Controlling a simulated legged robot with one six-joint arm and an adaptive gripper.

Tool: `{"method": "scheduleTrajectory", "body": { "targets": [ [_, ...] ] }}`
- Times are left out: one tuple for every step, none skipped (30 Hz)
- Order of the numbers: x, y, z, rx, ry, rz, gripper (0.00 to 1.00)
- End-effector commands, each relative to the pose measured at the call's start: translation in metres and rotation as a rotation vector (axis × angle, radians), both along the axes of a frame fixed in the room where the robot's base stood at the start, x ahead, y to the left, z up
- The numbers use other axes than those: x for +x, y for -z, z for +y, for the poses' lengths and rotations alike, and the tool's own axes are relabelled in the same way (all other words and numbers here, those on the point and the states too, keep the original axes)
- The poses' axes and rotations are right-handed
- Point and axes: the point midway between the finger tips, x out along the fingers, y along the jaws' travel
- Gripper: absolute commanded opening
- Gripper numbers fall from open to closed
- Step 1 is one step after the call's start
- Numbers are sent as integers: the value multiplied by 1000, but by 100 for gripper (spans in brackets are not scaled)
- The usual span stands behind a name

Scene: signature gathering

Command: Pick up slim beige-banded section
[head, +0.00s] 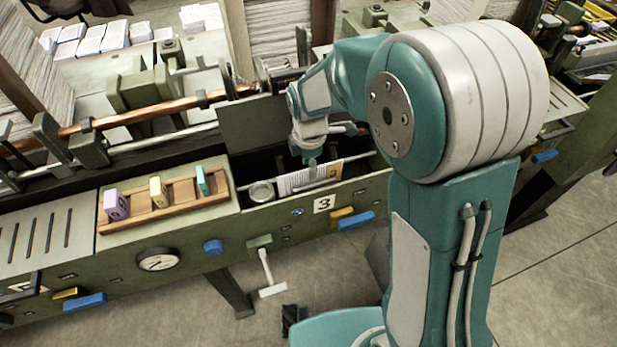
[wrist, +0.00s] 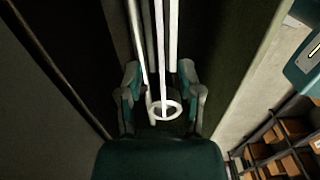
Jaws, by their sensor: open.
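A printed paper section (head: 300,181) with a pale beige-looking edge stands in the dark open compartment marked 3 in the head view. In the wrist view, several slim white strips (wrist: 172,40), which look like section edges or rails, run upward between and beyond my fingers; I cannot tell which is the beige-banded one. My gripper (head: 311,158) is above the compartment, close over the section. In the wrist view my gripper (wrist: 160,85) is open, its fingers on either side of the strips. No grip on anything shows. The lower part of the section is hidden.
A round metal ring or cup (head: 262,191) sits at the compartment's left end. The compartment's walls are close around my gripper. A wooden rack (head: 150,217) with purple, yellow and teal blocks stands to the left. Shelves with brown boxes (wrist: 285,150) show at the wrist view's right.

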Motion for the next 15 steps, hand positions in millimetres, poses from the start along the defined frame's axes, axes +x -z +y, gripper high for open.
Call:
{"method": "scheduleTrajectory", "body": {
  "targets": [
    [0, 7, -1, -1, 1, 2, 47],
    [0, 10, -1, 0, 1, 1, 47],
    [0, 13, -1, 0, 1, 1, 47],
    [0, 14, 0, 0, 1, 0, 47],
    [0, 15, 0, 0, 1, 0, 47],
    [0, 16, 1, -1, 1, -1, 47],
    [0, 16, 1, -1, 0, -1, 47],
    [0, 16, 1, -2, 0, -2, 47],
    [0, 16, 2, -2, 0, -2, 47],
    [0, 16, 2, -2, 0, -2, 47],
    [0, 16, 2, -2, 0, -2, 47],
    [0, 16, 2, -2, 0, -2, 34],
    [0, 16, 2, -2, 0, -2, 20],
    [0, 16, 2, -2, 0, -2, 7],
    [0, 16, 2, -2, 0, -2, 0]
  ]
}}
